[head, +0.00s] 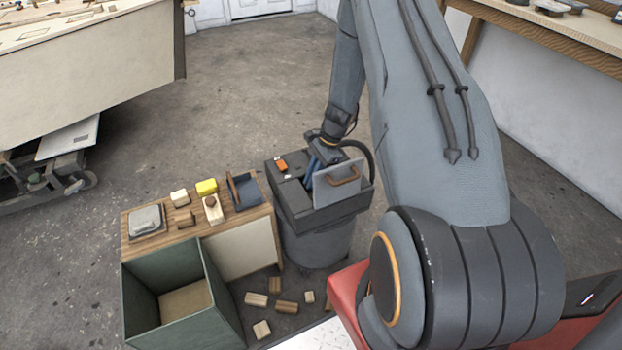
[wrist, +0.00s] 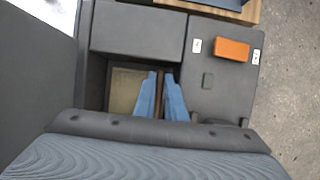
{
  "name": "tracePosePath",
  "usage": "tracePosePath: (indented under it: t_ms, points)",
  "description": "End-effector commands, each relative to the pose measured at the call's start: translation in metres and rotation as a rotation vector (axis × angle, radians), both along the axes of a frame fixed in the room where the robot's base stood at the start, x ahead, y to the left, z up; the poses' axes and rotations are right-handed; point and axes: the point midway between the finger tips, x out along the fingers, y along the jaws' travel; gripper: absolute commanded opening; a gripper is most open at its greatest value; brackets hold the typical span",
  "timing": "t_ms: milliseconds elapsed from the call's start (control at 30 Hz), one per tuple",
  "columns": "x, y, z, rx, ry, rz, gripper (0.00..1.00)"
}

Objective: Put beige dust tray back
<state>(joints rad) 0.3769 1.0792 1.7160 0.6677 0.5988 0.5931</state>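The beige dust tray (wrist: 124,92) shows in the wrist view as a beige surface inside the square opening of a dark grey machine. A brown handle strip stands over its right part. My gripper (wrist: 161,76) has blue fingers that reach down into the opening, one on each side of the brown strip, which fills the gap between them. In the head view my gripper (head: 311,171) is over the machine (head: 298,204), and the tray itself is hidden behind the machine's wall and a grey panel (head: 331,194). The tray's lower part is not visible.
The grey panel with a brown handle stands upright beside the opening. An orange block (wrist: 231,50) lies on the machine's top. A wooden bench (head: 133,240) to the left holds a navy tray (head: 247,190) and small blocks. A green open bin (head: 215,333) stands in front of it.

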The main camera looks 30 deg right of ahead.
Motion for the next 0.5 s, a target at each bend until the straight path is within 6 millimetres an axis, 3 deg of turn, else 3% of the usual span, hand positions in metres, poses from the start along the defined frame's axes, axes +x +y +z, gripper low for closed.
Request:
tracePosePath:
  t_ms: [333,500]
  points:
    - [0.000,0.000,0.001,0.000,0.000,0.000,0.18]
    - [0.001,-0.005,0.015,0.000,-0.002,-0.001,0.18]
